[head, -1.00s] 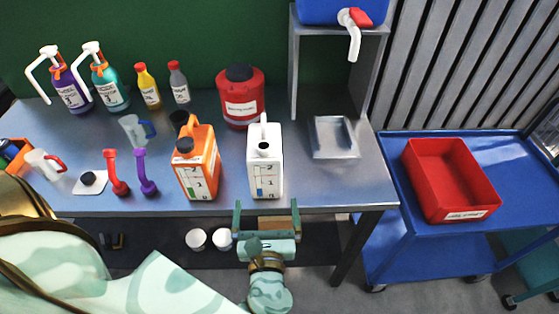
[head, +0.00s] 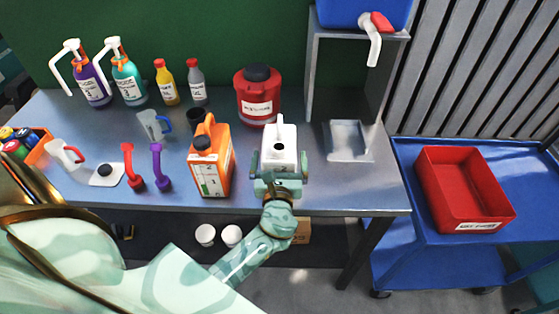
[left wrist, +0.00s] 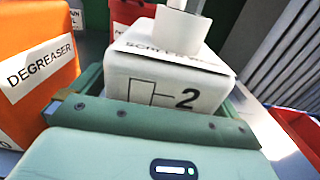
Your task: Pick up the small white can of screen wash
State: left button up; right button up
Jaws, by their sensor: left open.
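The white can of screen wash (head: 279,138) stands upright near the front edge of the steel bench, its handle on top. In the left wrist view the can (left wrist: 165,85) fills the middle, with a "2" on its face and a partly hidden label. My left gripper (head: 279,172) is at the can's front, low on its body. It also shows in the left wrist view (left wrist: 165,72), its green fingers apart on either side of the can. The jaws are open; any contact with the can is hard to tell. My right gripper is out of view.
An orange degreaser can (head: 210,160) stands close on the left. A red drum (head: 258,98) is behind, and a metal tray (head: 348,142) lies to the right. A blue trolley (head: 408,180) carries a red bin (head: 462,188).

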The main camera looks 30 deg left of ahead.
pick_arm(q)
jog(key=shift+r, duration=0.1)
jog(key=c, duration=1.6)
